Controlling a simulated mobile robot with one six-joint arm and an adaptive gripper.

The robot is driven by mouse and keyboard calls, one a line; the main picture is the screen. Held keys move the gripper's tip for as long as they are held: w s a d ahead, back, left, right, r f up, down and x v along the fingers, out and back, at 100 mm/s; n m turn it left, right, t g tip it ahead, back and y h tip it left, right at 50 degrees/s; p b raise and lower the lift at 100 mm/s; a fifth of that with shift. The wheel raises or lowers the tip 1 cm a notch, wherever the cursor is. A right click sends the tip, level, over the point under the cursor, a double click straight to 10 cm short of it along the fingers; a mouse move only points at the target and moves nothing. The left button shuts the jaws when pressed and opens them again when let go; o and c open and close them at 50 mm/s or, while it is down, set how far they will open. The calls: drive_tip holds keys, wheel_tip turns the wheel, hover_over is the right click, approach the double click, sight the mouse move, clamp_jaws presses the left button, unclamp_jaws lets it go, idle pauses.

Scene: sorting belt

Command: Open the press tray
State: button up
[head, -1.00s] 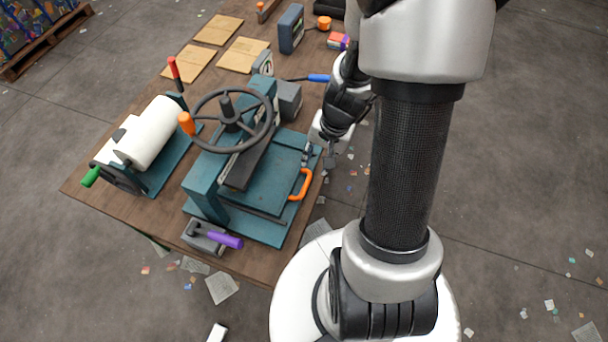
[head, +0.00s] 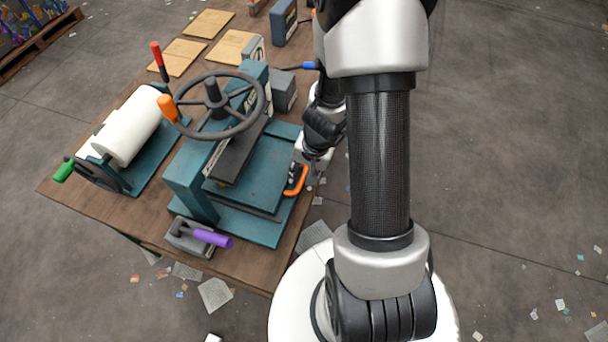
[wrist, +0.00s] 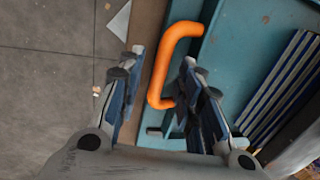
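The press (head: 192,182) is a teal machine with a dark handwheel (head: 215,104) on top. Its tray (head: 255,182) is a flat teal plate with an orange D-shaped handle (head: 297,181) on its right edge. My gripper (head: 304,168) is at that handle, by the table's right edge. In the wrist view, my gripper (wrist: 163,57) is open, and the orange handle (wrist: 158,75) lies between its two fingers. Neither finger clearly touches the handle. The arm hides part of the tray's far right corner in the head view.
On the wooden table (head: 160,215) stand a roller machine (head: 130,127) at left, a small grey device with a purple handle (head: 211,238) in front, and wooden boards (head: 178,57) behind. Right of the table is open floor with paper scraps.

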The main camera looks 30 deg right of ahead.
drive_tip(key=shift+c, duration=0.4)
clamp_jaws()
